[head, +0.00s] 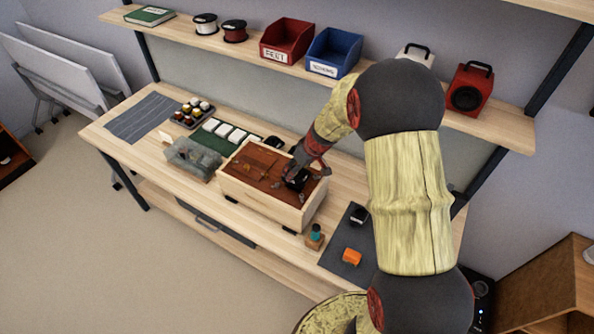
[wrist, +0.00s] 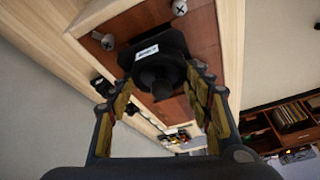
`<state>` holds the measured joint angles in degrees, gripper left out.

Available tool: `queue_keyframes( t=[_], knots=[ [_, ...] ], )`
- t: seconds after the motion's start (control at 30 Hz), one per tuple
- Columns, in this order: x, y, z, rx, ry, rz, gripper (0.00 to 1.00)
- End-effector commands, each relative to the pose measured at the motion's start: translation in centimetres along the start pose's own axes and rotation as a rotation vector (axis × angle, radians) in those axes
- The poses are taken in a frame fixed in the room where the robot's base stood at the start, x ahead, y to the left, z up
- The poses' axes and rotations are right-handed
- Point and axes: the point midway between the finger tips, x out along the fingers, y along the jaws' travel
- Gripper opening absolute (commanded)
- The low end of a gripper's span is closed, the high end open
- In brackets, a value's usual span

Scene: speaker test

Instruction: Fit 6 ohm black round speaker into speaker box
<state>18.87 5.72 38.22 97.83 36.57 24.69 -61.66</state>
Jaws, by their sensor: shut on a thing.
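The speaker box (head: 262,203) is a pale wooden box with a reddish-brown inner panel, standing on the workbench. My gripper (head: 298,178) is over the right part of that panel. In the wrist view my gripper (wrist: 162,82) is shut on the black speaker (wrist: 155,79), which has a round dark body and a white label too small to read. In the head view the black speaker (head: 297,182) is partly covered by the fingers. It is close to the panel; I cannot tell whether it touches or sits in an opening. Screws (wrist: 103,41) show beside it.
A dark mat (head: 342,250) to the right carries an orange piece (head: 352,257) and a small black part (head: 357,215). A clear container (head: 190,158), white cards (head: 230,133) and a jar tray (head: 191,112) stand left. A shelf (head: 390,92) with bins runs behind.

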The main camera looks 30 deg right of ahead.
Motion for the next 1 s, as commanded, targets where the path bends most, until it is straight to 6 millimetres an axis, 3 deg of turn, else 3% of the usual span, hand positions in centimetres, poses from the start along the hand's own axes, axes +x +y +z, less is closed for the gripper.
queue_keyframes(
  t=[1.0],
  knots=[
    [0.45, 0.06, 0.12, 0.000, 0.001, 0.001, 0.00]
  ],
)
